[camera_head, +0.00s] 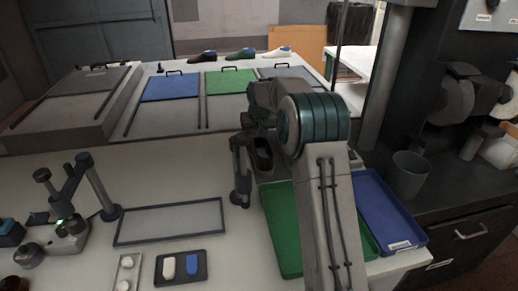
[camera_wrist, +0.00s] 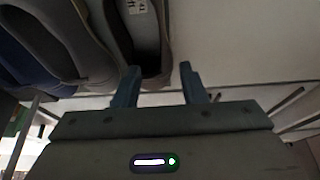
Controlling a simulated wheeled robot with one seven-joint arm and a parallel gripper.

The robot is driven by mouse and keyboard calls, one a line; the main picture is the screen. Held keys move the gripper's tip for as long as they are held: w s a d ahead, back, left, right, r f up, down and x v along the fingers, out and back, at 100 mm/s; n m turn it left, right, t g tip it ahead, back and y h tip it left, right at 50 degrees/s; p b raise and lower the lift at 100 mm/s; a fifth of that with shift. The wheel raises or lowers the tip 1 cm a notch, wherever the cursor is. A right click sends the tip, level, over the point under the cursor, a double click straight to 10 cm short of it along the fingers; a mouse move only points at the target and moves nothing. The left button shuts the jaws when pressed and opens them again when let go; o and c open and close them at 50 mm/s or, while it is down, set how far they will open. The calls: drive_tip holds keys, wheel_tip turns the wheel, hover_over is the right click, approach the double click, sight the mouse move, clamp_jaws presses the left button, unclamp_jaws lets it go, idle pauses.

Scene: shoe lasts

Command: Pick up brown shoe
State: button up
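My gripper (camera_wrist: 158,72) is open in the wrist view, with its two fingers apart. A shoe (camera_wrist: 163,50) with a dark opening and a pale label inside reaches down between the fingers. The left finger overlaps it and the right finger stands clear of it. Its colour is hard to tell in the dim light. In the head view a dark brown shoe-like shape (camera_head: 263,155) shows beneath my arm, which hides most of it and my fingertips. A dark brownish shoe (camera_head: 203,56) also stands at the back, left of a green shoe (camera_head: 240,54) and a white shoe (camera_head: 278,52).
More shoes (camera_wrist: 75,60) crowd the left of the wrist view. A green tray (camera_head: 283,240) and a blue tray (camera_head: 385,205) lie at the table's right. A framed panel (camera_head: 170,222), a jointed stand (camera_head: 75,190) and a small dark tray (camera_head: 181,284) lie left of my arm.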

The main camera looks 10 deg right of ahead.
sight(255, 144)
drive_tip(key=shift+p+x, duration=0.95)
drive_tip(key=shift+x, duration=3)
drive_tip(key=shift+r, duration=0.1)
clamp_jaws()
